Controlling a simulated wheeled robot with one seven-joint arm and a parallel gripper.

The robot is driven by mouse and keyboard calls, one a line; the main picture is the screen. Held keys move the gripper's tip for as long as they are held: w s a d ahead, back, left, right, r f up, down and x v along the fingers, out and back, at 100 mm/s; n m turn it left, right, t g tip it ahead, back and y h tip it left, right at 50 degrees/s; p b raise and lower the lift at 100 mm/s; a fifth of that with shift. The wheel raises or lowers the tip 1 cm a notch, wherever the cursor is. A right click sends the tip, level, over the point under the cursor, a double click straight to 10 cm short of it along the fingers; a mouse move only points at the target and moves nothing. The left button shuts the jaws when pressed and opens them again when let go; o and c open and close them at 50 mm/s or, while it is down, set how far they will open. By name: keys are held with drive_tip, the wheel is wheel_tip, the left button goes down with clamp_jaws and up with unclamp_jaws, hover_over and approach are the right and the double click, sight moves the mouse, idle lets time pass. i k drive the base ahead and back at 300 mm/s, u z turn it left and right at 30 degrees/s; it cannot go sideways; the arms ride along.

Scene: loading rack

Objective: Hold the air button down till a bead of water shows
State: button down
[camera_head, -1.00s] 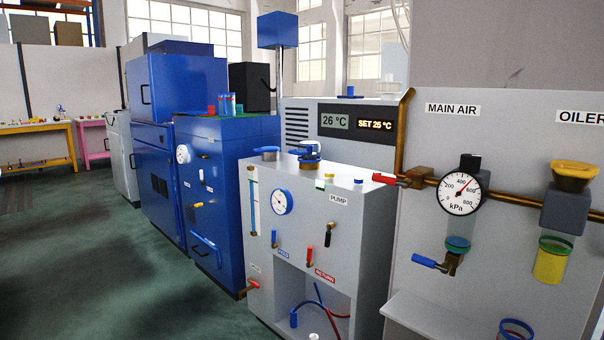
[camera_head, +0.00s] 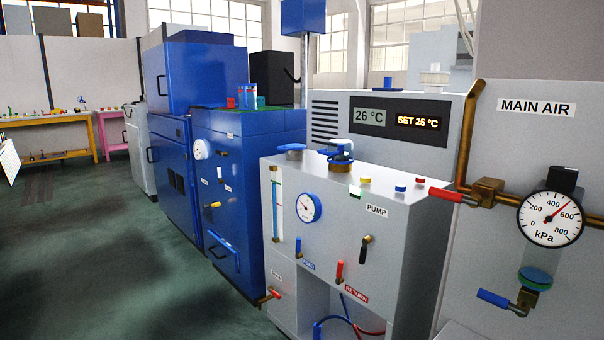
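My gripper is not in view. A grey pump unit (camera_head: 334,285) stands at centre right, labelled PUMP. On its top are a yellow button-like cap (camera_head: 366,181), a blue one (camera_head: 400,189) and a red one (camera_head: 420,182). I cannot read any label naming one as the air button. Its front has a sight tube (camera_head: 277,210), a round dial (camera_head: 304,208), a black-handled valve (camera_head: 365,248) and a red-handled valve (camera_head: 340,271). No bead of water can be made out at this distance.
At right, the MAIN AIR panel (camera_head: 480,250) carries a kPa gauge (camera_head: 550,218) and a blue-handled valve (camera_head: 494,299). A blue cabinet (camera_head: 240,180) stands left of the pump. Dark green floor (camera_head: 100,260) is open at left. Tables (camera_head: 60,118) stand far left.

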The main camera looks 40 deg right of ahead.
sight(364, 179)
drive_tip(key=u, duration=0.1)
drive_tip(key=i, duration=0.85)
drive_tip(key=z, duration=0.5)
drive_tip(key=i, duration=0.75)
drive_tip(key=z, duration=1.15)
drive_tip(key=i, duration=0.35)
drive_tip(key=z, duration=0.35)
